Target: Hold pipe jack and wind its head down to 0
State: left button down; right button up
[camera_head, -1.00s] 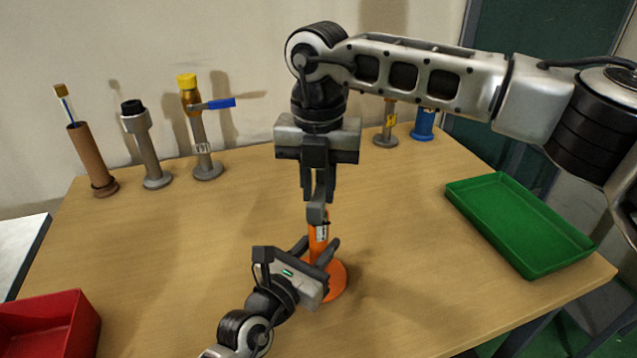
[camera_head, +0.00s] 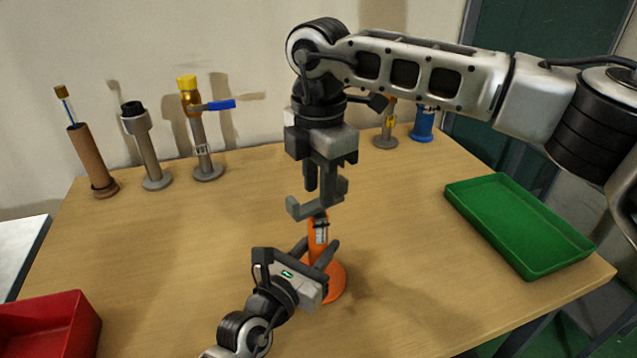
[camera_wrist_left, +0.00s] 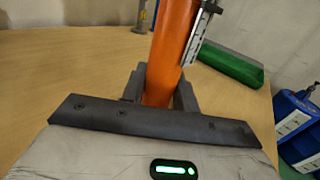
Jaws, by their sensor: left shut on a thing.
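The orange pipe jack (camera_head: 333,284) stands upright on the table, its round base flat on the wood. A pale scale (camera_head: 321,233) runs up its front; I cannot read it. Its grey forked head (camera_head: 307,210) sits on top. My left gripper (camera_head: 320,258) is shut on the orange body from the front left; the wrist view shows the orange tube (camera_wrist_left: 170,60) between its fingers. My right gripper (camera_head: 318,187) points down at the head from above, fingers close together inside the fork. Whether they clamp it is unclear.
A green tray (camera_head: 515,225) lies at the right and a red bin (camera_head: 48,325) at the front left. Several stands line the back, including one with a blue-handled valve (camera_head: 190,100) and a blue one (camera_head: 423,125). The table's middle left is clear.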

aim_at(318, 202)
jog(key=shift+o, duration=0.8)
jog(key=shift+f, duration=0.15)
notch_tip(318, 202, up, 12)
jog(key=shift+s, duration=0.1)
